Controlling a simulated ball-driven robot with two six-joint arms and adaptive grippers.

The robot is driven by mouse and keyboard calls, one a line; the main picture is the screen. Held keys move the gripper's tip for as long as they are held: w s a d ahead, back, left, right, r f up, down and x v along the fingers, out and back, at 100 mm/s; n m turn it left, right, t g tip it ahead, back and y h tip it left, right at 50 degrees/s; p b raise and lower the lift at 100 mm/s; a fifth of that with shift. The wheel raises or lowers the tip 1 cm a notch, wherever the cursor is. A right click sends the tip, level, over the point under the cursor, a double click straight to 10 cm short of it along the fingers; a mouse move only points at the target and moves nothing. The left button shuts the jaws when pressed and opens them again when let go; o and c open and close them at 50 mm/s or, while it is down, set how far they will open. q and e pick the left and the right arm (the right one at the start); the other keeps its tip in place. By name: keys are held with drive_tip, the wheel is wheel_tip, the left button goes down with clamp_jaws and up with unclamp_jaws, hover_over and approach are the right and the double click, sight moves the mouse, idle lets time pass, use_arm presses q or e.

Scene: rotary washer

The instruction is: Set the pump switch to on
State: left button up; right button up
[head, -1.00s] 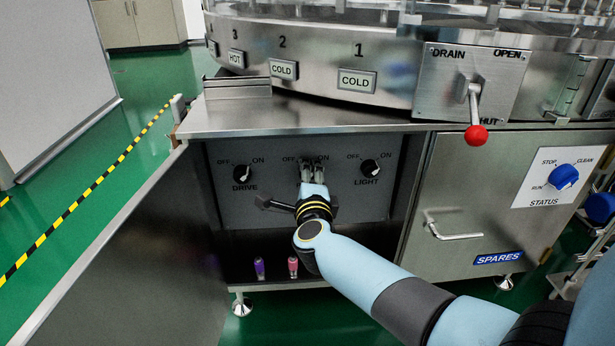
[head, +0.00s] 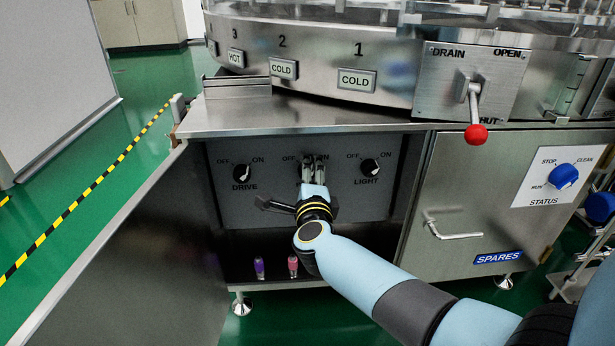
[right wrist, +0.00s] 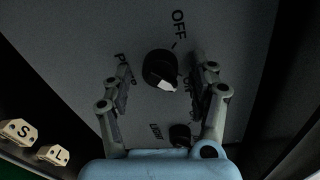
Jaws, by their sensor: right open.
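The pump switch is a round black knob (right wrist: 158,67) with a white pointer, on the grey panel. In the right wrist view, its pointer faces down and slightly right, away from the OFF label and toward the side of the ON label, which a finger partly covers. My right gripper (right wrist: 160,78) is open, with one finger on each side of the knob; I cannot tell whether they touch it. In the head view, my right gripper (head: 313,168) hides most of the pump knob, between the DRIVE and LIGHT knobs. My left gripper is out of view.
The DRIVE knob (head: 242,173) is left of my gripper and the LIGHT knob (head: 370,168) right. The open cabinet door (head: 130,255) bounds the left. The steel top (head: 300,118) overhangs the panel. Purple (head: 259,267) and pink (head: 293,265) items sit on the shelf below.

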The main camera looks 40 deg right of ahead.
drive_tip(key=v, duration=1.1)
drive_tip(key=shift+s+a, duration=0.25)
drive_tip(key=shift+s, duration=0.05)
